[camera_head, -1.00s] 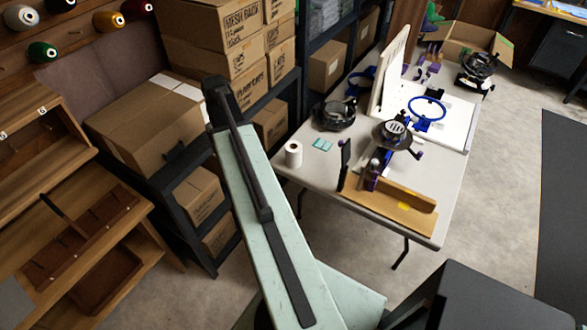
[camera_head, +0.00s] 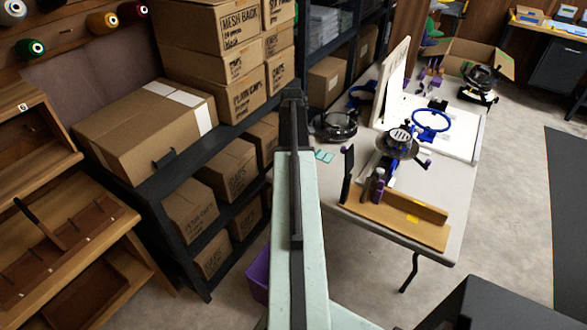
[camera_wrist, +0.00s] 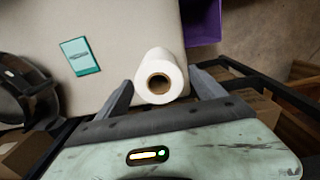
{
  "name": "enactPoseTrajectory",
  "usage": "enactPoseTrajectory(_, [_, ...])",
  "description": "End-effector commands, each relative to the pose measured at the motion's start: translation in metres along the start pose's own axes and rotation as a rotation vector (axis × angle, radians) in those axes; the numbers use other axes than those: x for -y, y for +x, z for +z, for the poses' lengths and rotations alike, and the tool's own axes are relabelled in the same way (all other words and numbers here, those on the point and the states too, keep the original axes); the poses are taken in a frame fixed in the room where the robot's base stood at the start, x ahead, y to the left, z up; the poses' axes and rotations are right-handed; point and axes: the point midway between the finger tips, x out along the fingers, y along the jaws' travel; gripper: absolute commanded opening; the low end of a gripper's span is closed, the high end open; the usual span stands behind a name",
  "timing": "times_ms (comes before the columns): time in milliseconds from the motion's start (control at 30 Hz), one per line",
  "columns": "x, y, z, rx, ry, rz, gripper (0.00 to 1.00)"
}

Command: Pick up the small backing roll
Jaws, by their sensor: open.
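The small backing roll (camera_wrist: 160,76) is white with a brown core. In the wrist view it stands on the light table (camera_wrist: 115,30), close to the table edge. My gripper (camera_wrist: 163,84) is open, with one dark finger on each side of the roll in that view. I cannot tell whether either finger touches it. In the head view my arm hides the roll, and my gripper's fingertips cannot be made out.
A teal packet (camera_wrist: 79,56) lies on the table beside the roll, and a black round device (camera_head: 335,126) is close by. A purple bin (camera_head: 257,274) is below the table edge. A shelf with cardboard boxes (camera_head: 145,125) stands left of my arm.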

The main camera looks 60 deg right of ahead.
Motion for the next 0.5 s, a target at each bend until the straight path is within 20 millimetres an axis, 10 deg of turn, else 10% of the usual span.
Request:
enactPoseTrajectory(200, [-0.001, 0.044, 0.002, 0.0, 0.0, 0.0, 0.79])
enactPoseTrajectory(500, [-0.001, 0.045, 0.001, 0.0, -0.001, 0.0, 0.76])
